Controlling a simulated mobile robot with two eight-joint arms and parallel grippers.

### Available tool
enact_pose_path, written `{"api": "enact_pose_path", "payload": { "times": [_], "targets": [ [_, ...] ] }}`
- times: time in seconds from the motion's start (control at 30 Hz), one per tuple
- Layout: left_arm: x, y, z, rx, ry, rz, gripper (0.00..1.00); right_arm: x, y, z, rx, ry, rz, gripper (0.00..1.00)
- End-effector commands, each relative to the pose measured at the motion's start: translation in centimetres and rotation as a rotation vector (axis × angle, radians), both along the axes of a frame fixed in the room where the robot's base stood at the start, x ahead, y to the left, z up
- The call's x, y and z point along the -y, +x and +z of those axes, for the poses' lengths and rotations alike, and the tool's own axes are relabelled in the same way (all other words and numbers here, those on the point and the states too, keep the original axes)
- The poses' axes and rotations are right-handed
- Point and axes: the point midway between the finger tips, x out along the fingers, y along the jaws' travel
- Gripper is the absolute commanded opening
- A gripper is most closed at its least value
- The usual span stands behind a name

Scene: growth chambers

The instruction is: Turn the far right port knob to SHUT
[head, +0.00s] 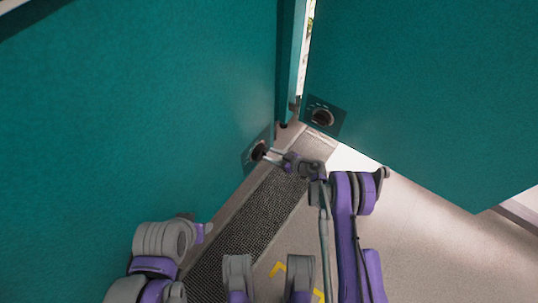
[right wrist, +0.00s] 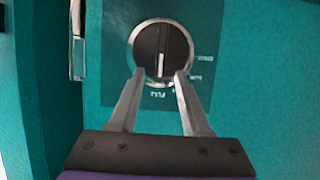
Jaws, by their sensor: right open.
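A dark round port knob (head: 258,150) sits on a plate low on the left teal panel, near the corner. My right gripper (head: 268,155) is at this knob. In the right wrist view the knob (right wrist: 149,45) has a pale ring and a raised bar with a white mark pointing down in the picture. The right gripper (right wrist: 159,76) is open, with one fingertip on each side of the knob's lower part; contact cannot be told. The plate's labels are too blurred to read. A second knob (head: 322,117) is on the right teal panel.
The left panel (head: 130,110) and right panel (head: 430,90) meet near a narrow bright gap. A dark grating strip (head: 240,225) runs along the left panel's foot. Pale floor (head: 435,225) lies open at right. Yellow floor marks (head: 277,268) show near my base.

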Motion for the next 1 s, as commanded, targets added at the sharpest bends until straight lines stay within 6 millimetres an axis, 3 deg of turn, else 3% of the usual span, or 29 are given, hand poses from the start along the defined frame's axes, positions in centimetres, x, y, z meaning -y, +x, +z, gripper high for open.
{"api": "enact_pose_path", "payload": {
  "times": [0.13,0.47,0.73,1.0],
  "targets": [
    [0.0,0.05,-0.25,0.001,0.0,0.0,0.5,-1.07,0.72,-0.52,0.0,0.0,0.001,0.47],
    [0.0,0.06,-0.26,0.001,0.0,0.0,0.5,-1.3,0.94,-0.6,0.0,0.001,0.0,0.47],
    [0.0,0.05,-0.26,0.001,0.0,0.0,0.5,-1.28,0.93,-0.59,0.0,0.001,0.0,0.01],
    [0.0,0.06,-0.26,0.001,0.0,0.0,0.5,-1.28,0.93,-0.59,0.001,0.001,0.0,0.0]
  ]
}}
